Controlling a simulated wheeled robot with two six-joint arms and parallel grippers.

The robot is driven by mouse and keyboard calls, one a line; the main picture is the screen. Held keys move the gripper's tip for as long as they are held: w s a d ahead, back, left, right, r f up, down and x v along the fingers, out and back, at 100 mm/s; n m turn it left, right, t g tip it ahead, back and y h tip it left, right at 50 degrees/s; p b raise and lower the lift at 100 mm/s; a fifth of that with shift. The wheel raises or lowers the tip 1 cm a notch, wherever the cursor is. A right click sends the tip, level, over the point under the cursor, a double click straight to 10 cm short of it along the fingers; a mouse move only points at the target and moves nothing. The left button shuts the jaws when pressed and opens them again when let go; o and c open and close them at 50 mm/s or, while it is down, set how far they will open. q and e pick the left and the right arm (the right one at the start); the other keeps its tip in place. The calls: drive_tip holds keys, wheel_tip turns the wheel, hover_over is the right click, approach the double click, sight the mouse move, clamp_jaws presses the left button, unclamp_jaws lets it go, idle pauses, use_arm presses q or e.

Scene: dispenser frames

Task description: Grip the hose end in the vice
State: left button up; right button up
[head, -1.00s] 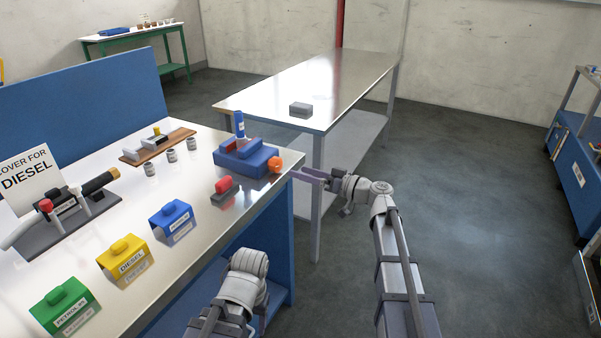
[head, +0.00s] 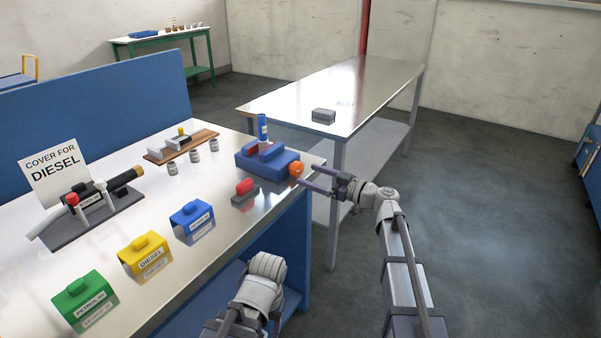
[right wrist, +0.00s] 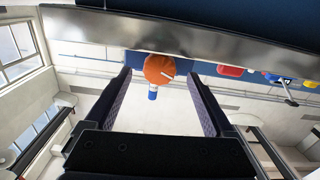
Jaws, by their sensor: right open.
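A blue vice (head: 275,166) stands at the bench's right end, with an orange knob (head: 296,169) on its right side. A small red piece shows at the vice's left; I cannot tell whether it is the hose end. My right gripper (head: 307,177) is open and empty, its fingers pointing left at the knob. In the right wrist view the orange knob (right wrist: 159,68) shows between the tips of the open right gripper (right wrist: 158,78); contact is not visible. A length of my left arm shows at the bottom, but its gripper is not visible.
A blue upright cylinder (head: 263,128) stands behind the vice. A red-topped grey block (head: 245,191) lies in front of it. Blue (head: 192,222), yellow (head: 145,256) and green (head: 85,300) covers line the bench front. A nozzle stand (head: 95,215) is at left. Floor at right is clear.

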sight(300, 172)
drive_tip(key=shift+x, duration=2.25)
drive_tip(key=c, duration=1.4)
drive_tip(key=shift+m, duration=1.5)
drive_tip(key=o, duration=1.4)
drive_tip(key=v, duration=0.8)
